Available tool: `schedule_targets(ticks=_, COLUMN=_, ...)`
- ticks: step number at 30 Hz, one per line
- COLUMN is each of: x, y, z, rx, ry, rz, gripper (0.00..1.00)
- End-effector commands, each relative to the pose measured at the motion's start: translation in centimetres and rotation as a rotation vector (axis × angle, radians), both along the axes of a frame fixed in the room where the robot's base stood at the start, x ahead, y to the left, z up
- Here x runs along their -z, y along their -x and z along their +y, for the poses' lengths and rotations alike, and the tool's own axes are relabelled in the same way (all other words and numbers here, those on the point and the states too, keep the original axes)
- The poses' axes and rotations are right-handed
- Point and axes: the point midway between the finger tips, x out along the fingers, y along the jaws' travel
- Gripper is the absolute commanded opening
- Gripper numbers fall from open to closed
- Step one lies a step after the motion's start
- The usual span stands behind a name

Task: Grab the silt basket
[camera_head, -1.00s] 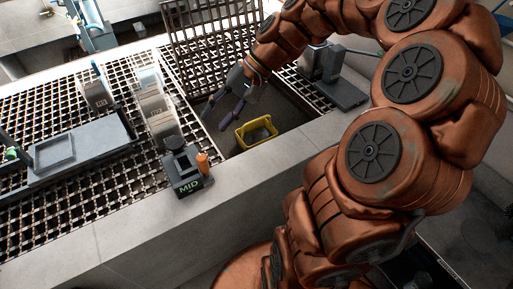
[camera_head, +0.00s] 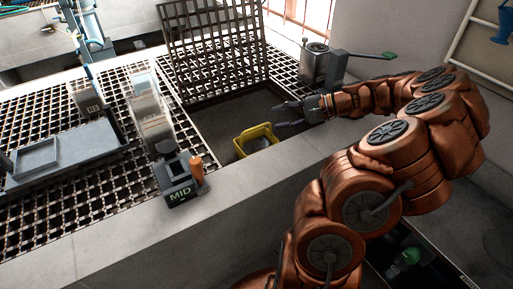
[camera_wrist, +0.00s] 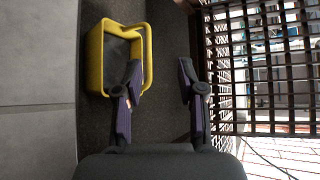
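The silt basket is a yellow open-topped basket (camera_head: 242,143) with a handle, inside the sunken opening in the bench. It holds something grey. In the wrist view the basket (camera_wrist: 94,62) lies left of centre. My gripper (camera_head: 279,115) is at the opening, to the right of and behind the basket in the head view. In the wrist view my gripper (camera_wrist: 159,72) is open, with nothing between its fingers. Its left finger overlaps the basket's right edge and handle there; I cannot tell whether they touch.
A raised grate (camera_head: 212,45) stands behind the opening. A pale bench ledge (camera_head: 110,227) runs along the front. A block marked MID (camera_head: 180,190) with an orange knob stands to the left. A grey device (camera_head: 316,65) with a green-tipped lever stands at the back right.

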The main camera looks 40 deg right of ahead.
Motion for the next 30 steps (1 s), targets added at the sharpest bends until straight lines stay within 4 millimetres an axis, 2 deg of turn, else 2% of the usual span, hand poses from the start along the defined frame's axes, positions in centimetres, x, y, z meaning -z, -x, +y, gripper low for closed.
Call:
schedule_targets(ticks=4, x=2.4, y=0.0, z=0.0, rx=0.002, ry=0.0, rz=0.0, gripper=0.39)
schedule_targets(ticks=9, x=3.0, y=-1.3, z=1.5, rx=-0.003, ry=-0.001, rz=-0.001, gripper=0.39)
schedule_targets(ticks=17, x=3.5, y=-2.1, z=2.2, rx=-0.001, ry=0.002, rz=-0.001, gripper=0.39)
schedule_targets(ticks=25, x=4.8, y=-4.3, z=4.4, rx=-0.002, ry=0.001, rz=0.0, gripper=0.39)
schedule_targets(ticks=30, x=5.2, y=-4.9, z=5.0, rx=0.0, ry=0.001, rz=-0.001, gripper=0.39)
